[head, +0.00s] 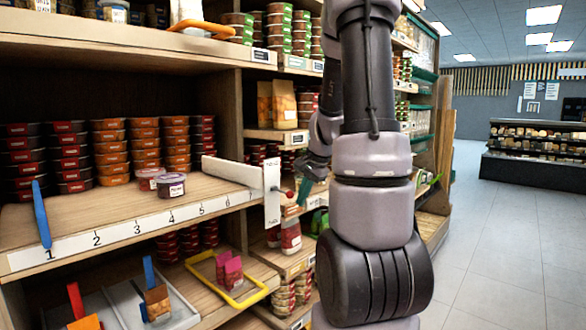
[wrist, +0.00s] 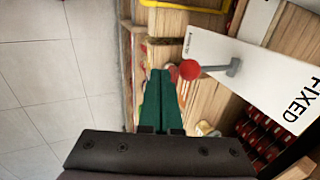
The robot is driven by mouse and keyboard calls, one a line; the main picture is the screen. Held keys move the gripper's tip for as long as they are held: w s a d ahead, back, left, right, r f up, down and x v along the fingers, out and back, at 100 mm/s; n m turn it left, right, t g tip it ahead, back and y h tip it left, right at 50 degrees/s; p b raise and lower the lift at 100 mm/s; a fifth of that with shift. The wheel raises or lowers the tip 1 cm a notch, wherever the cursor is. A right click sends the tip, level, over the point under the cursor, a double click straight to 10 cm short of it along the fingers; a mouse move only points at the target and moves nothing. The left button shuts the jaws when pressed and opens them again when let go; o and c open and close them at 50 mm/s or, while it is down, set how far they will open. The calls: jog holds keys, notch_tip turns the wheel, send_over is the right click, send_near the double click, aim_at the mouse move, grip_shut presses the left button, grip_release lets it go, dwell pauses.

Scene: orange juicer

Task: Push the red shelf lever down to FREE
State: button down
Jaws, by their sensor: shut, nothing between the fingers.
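The shelf lever is a round red knob (wrist: 189,70) on a short grey stem (wrist: 218,69). The stem comes out of a white plate (wrist: 255,85) that reads FIXED at one end in the wrist view. In the head view the plate (head: 271,185) hangs upright at the shelf's right end, with the red knob (head: 289,194) at its right side. My gripper (wrist: 161,72) has green fingers, shut and empty, their tips just beside the knob. The gripper also shows right of the knob in the head view (head: 304,201). I cannot tell whether they touch.
A white rail (head: 233,172) runs along the shelf to the plate. A blue divider (head: 41,215) stands at the numbered shelf's left end. Stacked tubs (head: 110,150) fill the shelf's back. A yellow-framed tray (head: 228,278) sits below. The aisle floor (head: 510,240) on the right is clear.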

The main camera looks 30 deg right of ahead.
jog(key=shift+r, duration=0.1)
jog(key=shift+r, duration=0.7)
jog(key=s+d+r, duration=0.5)
jog(key=s+r, duration=0.2)
jog(key=r, duration=0.2)
jog(key=shift+s+d, duration=0.25)
jog(key=shift+s, duration=0.05)
jog(key=shift+r, duration=0.1)
